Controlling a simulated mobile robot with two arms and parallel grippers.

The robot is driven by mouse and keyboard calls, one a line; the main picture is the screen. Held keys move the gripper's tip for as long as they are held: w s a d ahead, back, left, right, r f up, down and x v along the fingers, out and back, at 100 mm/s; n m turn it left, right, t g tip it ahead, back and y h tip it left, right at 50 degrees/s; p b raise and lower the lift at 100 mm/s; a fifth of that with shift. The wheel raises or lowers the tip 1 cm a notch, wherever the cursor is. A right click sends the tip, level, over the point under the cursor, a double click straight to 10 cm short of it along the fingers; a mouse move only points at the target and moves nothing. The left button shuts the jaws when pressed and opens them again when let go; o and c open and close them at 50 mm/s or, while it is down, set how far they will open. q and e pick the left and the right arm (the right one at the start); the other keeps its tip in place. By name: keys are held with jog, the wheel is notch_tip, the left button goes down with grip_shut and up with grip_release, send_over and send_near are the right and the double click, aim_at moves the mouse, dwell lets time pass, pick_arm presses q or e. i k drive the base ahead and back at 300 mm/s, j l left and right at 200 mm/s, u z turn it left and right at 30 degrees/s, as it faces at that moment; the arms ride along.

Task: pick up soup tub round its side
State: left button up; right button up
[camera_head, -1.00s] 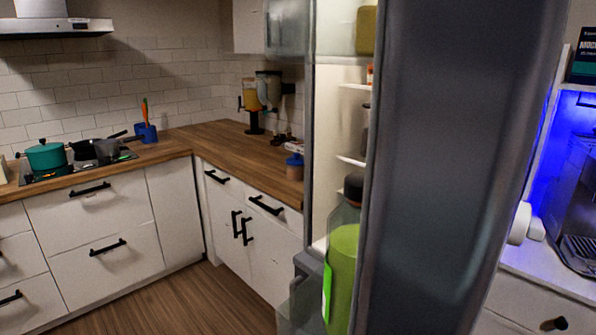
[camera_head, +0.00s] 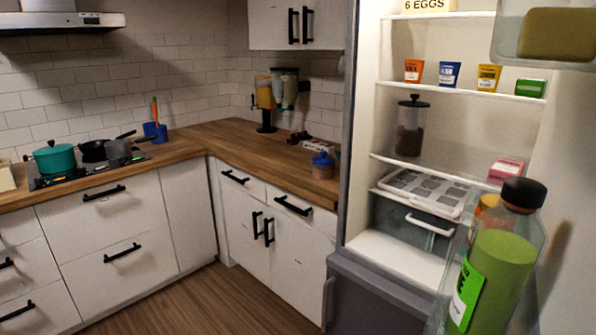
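Three small tapered tubs stand upright in a row on an upper shelf of the open fridge: an orange tub (camera_head: 413,71), a blue tub (camera_head: 449,74) and a yellow tub (camera_head: 488,78). Their labels are too small to read, so I cannot tell which one is the soup tub. Another small container, orange with a light rim (camera_head: 487,203), is partly hidden behind the green bottle in the fridge door. Neither of my grippers is in view.
The fridge door stands open at the right, holding a green bottle (camera_head: 497,270). Inside are a green box (camera_head: 530,88), a dark-lidded jar (camera_head: 409,128), a pink box (camera_head: 505,170) and a grey tray (camera_head: 432,190). A wooden counter (camera_head: 235,140) runs left; the floor before it is clear.

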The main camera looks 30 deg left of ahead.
aim_at(319, 173)
jog(key=j, duration=0.55)
jog(key=i+j, duration=0.15)
jog(key=j, duration=0.4)
jog(key=j+u, duration=0.1)
jog(key=j, duration=0.45)
jog(key=i+j, duration=0.2)
jog(key=i, duration=0.35)
jog(key=i+j+u, duration=0.1)
jog(key=i, duration=0.4)
jog(key=j, duration=0.1)
